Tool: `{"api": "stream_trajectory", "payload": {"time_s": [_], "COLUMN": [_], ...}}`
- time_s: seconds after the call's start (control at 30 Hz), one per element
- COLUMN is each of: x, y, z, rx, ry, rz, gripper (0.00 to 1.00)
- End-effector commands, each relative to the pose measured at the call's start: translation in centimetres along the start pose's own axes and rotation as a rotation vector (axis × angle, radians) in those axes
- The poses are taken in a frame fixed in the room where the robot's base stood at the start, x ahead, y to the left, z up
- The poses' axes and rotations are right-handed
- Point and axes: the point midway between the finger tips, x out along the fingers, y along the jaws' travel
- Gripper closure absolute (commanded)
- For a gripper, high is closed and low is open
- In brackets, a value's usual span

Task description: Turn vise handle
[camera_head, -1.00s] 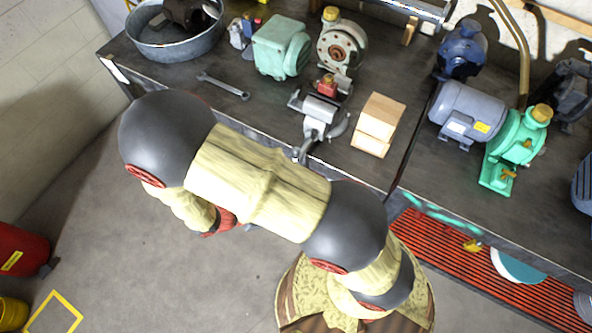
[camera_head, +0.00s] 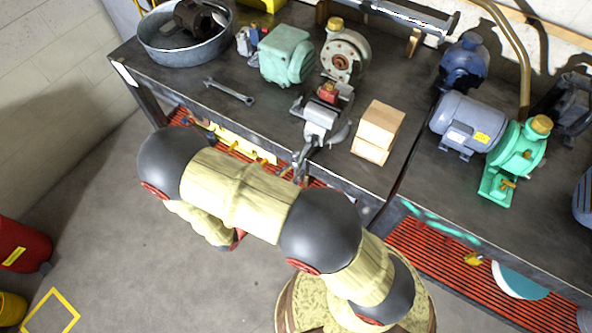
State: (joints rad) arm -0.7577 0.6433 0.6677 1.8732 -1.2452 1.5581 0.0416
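The grey vise (camera_head: 321,119) is mounted at the front edge of the workbench, with a red part (camera_head: 328,92) between its jaws. The vise handle (camera_head: 301,160) projects past the bench edge toward my arm. My yellow and dark grey arm stretches across the floor in front of the bench, apart from the vise. Its far end bends downward under the elbow, near a red ring. My gripper is hidden behind my arm, so its fingers do not show.
The workbench (camera_head: 210,101) carries a metal tub (camera_head: 150,51), a wrench (camera_head: 230,91), a green motor (camera_head: 286,56), a flanged pump (camera_head: 344,55) and a wooden block (camera_head: 378,130). A red slatted shelf (camera_head: 452,262) lies below. Open floor surrounds my arm.

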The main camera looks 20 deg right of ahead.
Motion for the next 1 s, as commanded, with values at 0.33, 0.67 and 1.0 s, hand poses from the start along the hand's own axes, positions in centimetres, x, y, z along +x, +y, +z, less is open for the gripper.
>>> {"api": "stream_trajectory", "payload": {"time_s": [0.33,0.67,1.0], "x": [2.1,2.1,2.1], "y": [0.0,0.0,0.0], "z": [0.0,0.0,0.0], "rx": [0.0,0.0,0.0], "ry": [0.001,0.001,0.001], "rz": [0.0,0.0,0.0], "gripper": [0.73,0.81,1.0]}}
